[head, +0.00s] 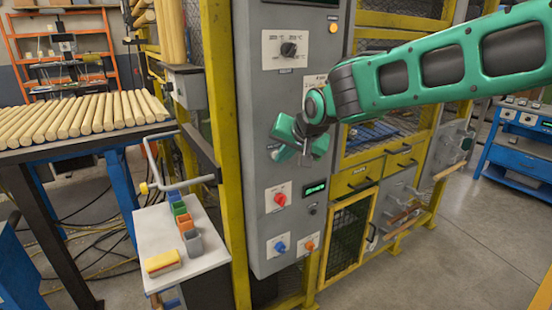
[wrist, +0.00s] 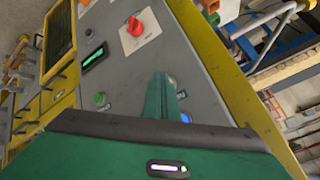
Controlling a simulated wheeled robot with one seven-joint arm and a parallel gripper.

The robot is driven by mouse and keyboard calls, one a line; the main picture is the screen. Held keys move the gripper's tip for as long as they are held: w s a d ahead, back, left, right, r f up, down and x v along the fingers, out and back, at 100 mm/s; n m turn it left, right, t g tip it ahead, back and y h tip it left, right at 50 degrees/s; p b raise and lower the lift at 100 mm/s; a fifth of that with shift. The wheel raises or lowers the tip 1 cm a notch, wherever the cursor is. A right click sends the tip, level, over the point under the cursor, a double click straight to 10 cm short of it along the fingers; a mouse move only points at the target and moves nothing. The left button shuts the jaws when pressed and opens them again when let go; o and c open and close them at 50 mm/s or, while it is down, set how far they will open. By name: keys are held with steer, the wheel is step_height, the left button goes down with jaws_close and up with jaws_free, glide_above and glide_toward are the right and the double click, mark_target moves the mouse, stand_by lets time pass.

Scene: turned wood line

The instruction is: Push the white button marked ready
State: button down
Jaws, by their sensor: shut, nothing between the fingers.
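The grey control panel (head: 262,110) stands upright in the middle of the head view. My gripper (head: 282,152) is green, shut and empty, close in front of the panel above the red knob (head: 280,199). Its closed fingers (wrist: 160,80) show against the panel in the wrist view. I see no button that I can read as marked ready; the gripper hides part of the panel. In the wrist view a small pale spot (wrist: 172,81) and a blue round part (wrist: 186,118) show beside the fingers. Contact with the panel cannot be told.
Around the panel are a black knob (head: 289,49), a green display (head: 315,188), a blue knob (head: 281,247) and an orange knob (head: 309,245). A yellow post (head: 222,130) runs along its left.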

steer(key=shift+s+d, duration=0.45)
steer(key=shift+s, duration=0.2)
steer(key=s+d, duration=0.1)
steer(key=s, duration=0.1)
steer(key=s+d, duration=0.1)
steer(key=s, duration=0.1)
steer(key=shift+d, duration=0.4)
stand_by(0.6)
